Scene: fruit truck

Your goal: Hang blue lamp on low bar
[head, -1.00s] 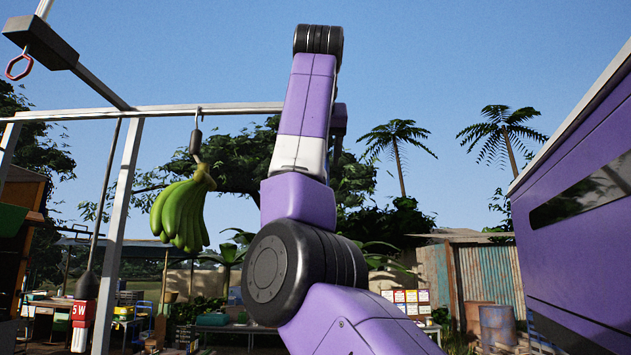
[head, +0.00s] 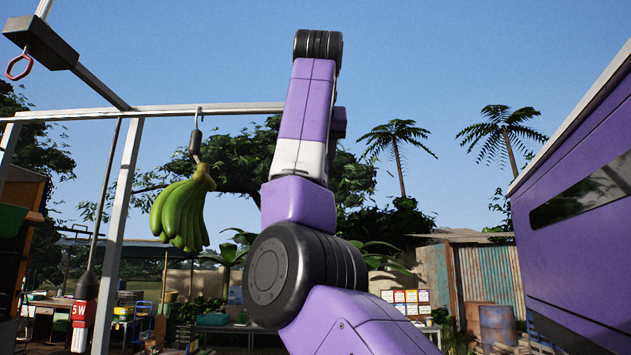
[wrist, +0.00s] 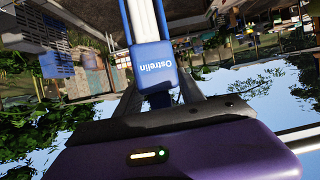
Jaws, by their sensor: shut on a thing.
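In the wrist view my gripper (wrist: 160,97) is shut on the blue lamp (wrist: 153,66). The lamp has a blue end block with upside-down white lettering, and a pale tube runs from it to the top edge of the picture. Its far end is out of view. In the head view my raised arm hides the gripper and the lamp. A pale horizontal bar (head: 215,109) crosses the left half of the head view and passes behind my arm. I cannot tell whether it is the low bar.
Green bananas (head: 182,210) hang from the bar, left of my arm. A lamp with a red 5 W label (head: 82,312) hangs farther left. A red ring (head: 19,67) hangs at upper left. The purple truck side (head: 580,230) stands on the right, with open sky between.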

